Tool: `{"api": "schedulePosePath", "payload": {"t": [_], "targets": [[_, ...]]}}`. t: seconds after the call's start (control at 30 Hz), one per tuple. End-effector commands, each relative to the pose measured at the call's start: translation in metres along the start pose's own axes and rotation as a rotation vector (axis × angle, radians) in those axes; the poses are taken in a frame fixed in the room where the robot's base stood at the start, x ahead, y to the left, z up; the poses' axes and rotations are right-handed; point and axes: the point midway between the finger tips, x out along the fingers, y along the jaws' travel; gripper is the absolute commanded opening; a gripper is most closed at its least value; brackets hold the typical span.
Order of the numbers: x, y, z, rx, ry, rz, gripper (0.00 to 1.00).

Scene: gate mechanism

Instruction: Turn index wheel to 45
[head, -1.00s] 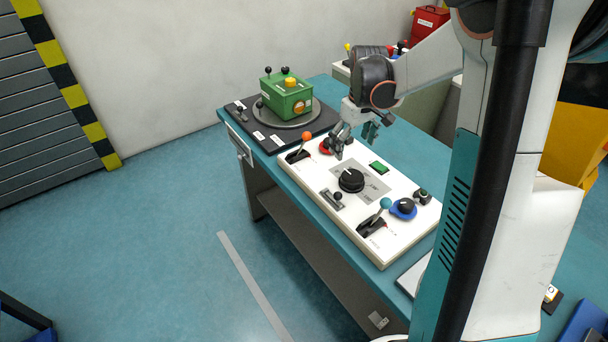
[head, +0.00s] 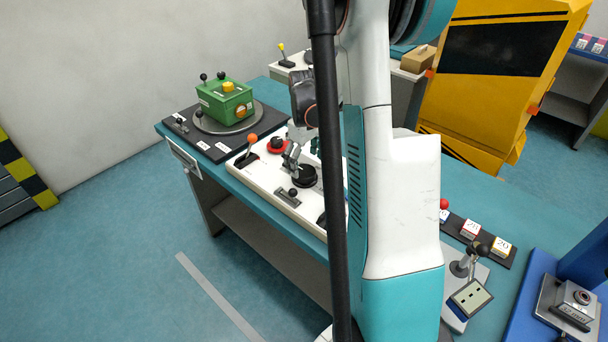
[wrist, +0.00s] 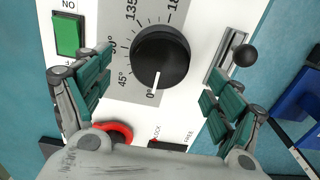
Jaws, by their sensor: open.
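The index wheel is a black round knob (wrist: 160,50) on a grey dial plate with degree marks in the wrist view. Its white pointer line points at the 0° mark; the 45° mark lies to the left of it. In the head view the knob (head: 306,177) shows on the white panel (head: 262,180). My gripper (wrist: 155,78) is open, its fingers on either side of the knob's near part, with nothing gripped. I cannot tell whether a finger touches the knob. In the head view my gripper (head: 292,156) is just above and behind the knob.
A black-ball slider (wrist: 245,55) stands close to my right finger, and a green button (wrist: 68,35) lies left. A red round control (wrist: 115,132) and an orange-ball lever (head: 252,139) are nearby. A green box (head: 226,102) stands on a turntable. My arm hides the panel's right part.

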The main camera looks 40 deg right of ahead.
Motion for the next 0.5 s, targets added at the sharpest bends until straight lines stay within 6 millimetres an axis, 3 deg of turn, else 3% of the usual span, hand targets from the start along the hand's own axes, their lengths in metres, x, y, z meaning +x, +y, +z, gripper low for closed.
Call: {"api": "schedulePosePath", "payload": {"t": [0.2, 0.5], "targets": [[0.033, 0.0, 0.0, 0.0, 0.0, 0.0, 0.85], [0.043, 0.0, 0.0, 0.0, 0.0, 0.0, 0.85]]}}
